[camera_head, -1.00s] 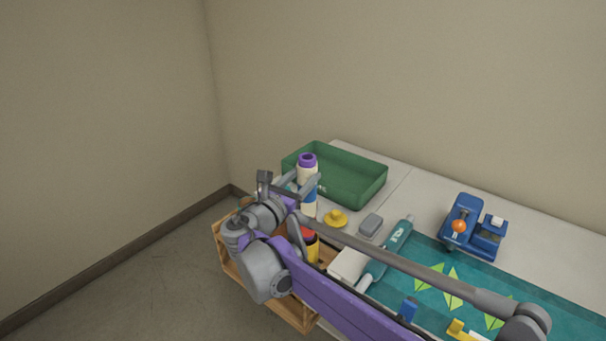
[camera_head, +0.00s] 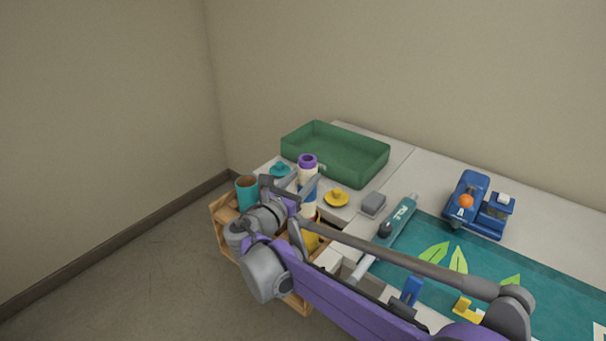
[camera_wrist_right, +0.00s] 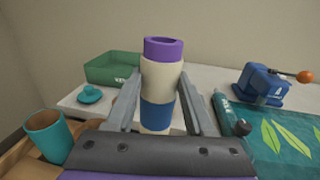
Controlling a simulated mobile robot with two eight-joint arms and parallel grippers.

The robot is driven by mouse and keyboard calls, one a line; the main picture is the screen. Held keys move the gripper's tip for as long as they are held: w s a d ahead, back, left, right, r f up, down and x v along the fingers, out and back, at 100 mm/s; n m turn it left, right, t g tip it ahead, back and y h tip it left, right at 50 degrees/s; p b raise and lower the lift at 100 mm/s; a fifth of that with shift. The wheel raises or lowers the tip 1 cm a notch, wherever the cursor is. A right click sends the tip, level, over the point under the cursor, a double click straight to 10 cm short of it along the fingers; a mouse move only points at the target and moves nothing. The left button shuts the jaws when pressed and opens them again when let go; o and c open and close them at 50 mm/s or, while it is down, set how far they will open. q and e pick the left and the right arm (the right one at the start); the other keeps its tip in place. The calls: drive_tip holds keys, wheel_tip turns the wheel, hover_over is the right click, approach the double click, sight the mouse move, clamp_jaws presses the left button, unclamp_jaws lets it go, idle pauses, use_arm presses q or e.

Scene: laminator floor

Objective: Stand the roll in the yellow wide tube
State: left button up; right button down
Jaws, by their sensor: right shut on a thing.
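The roll (camera_head: 307,174) is cream with a purple end and a blue band, and it stands upright in my right gripper (camera_head: 302,190). The right wrist view shows the roll (camera_wrist_right: 160,77) between the two fingers, which are shut on it. The yellow wide tube (camera_head: 313,240) is in the wooden crate just below the roll, partly hidden by my right arm. The roll's lower end is close to the tube's mouth; I cannot tell whether it is inside. The tube does not show in the right wrist view. My left gripper is not in view.
The wooden crate (camera_head: 226,240) stands at the table's left end, with a teal tube (camera_head: 246,188) in it. A green tray (camera_head: 350,171), yellow lid (camera_head: 336,198), teal lid (camera_head: 281,170) and grey block (camera_head: 373,204) are on the table. The teal mat lies right.

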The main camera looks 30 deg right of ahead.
sight(303, 214)
drive_tip(key=shift+f+b, duration=3.25)
drive_tip(key=shift+f, duration=2.55)
drive_tip(key=shift+c, duration=1)
unclamp_jaws()
drive_tip(key=shift+o, duration=0.2)
drive_tip(key=shift+o, duration=0.8)
